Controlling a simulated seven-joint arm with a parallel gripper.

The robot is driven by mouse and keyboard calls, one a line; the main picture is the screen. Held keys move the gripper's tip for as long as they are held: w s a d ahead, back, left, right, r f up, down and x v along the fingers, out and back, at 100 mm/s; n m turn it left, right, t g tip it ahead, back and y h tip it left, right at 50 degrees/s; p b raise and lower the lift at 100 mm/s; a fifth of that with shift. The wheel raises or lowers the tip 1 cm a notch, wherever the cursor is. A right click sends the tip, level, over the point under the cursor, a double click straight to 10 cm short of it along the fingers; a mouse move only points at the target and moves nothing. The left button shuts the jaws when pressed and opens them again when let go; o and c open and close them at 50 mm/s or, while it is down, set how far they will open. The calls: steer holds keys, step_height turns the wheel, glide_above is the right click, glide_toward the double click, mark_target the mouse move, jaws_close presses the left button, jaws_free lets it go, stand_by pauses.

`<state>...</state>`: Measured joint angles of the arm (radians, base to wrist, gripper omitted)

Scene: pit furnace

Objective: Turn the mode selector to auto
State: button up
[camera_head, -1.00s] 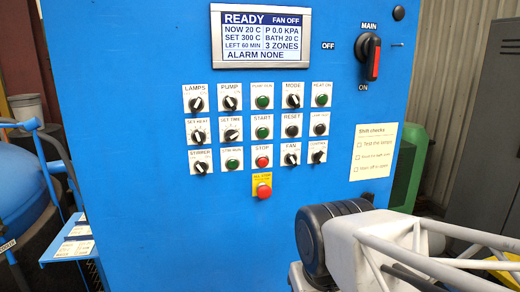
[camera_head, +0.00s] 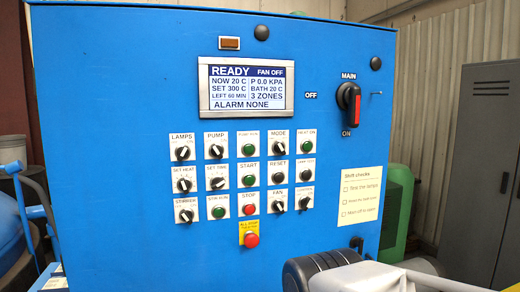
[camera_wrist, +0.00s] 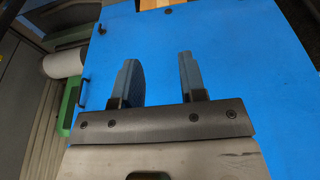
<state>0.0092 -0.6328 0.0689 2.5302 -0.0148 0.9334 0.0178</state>
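The mode selector (camera_head: 279,150) is a black rotary knob on a white plate labelled MODE, in the top row of controls on the blue panel (camera_head: 110,90). Its pointer angle is too small to read surely. My gripper (camera_wrist: 157,80) shows in the wrist view with its two fingers apart and nothing between them. It faces a plain blue surface, and the selector is not in that view. In the head view only part of my arm shows at the lower right, below and to the right of the controls, and the fingers are hidden.
Around the selector are close-set knobs and buttons, with the stop button (camera_head: 249,197) and red emergency button (camera_head: 252,240) below. The display (camera_head: 247,87) reads READY. The main switch (camera_head: 349,105) juts out at right. A grey cabinet (camera_head: 483,160) stands at far right.

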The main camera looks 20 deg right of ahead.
steer(key=w+d+r+t+h, duration=0.1)
steer(key=w+d+r+t, duration=0.25)
steer(key=w+r, duration=0.35)
steer(key=n+t+y, duration=0.1)
steer(key=n+t, duration=0.5)
steer(key=t, duration=0.6)
glide_toward(281, 148)
steer(key=w, duration=0.2)
steer(key=shift+r, duration=0.2)
steer(key=shift+w, duration=0.15)
steer(key=shift+w, duration=3.75)
jaws_close()
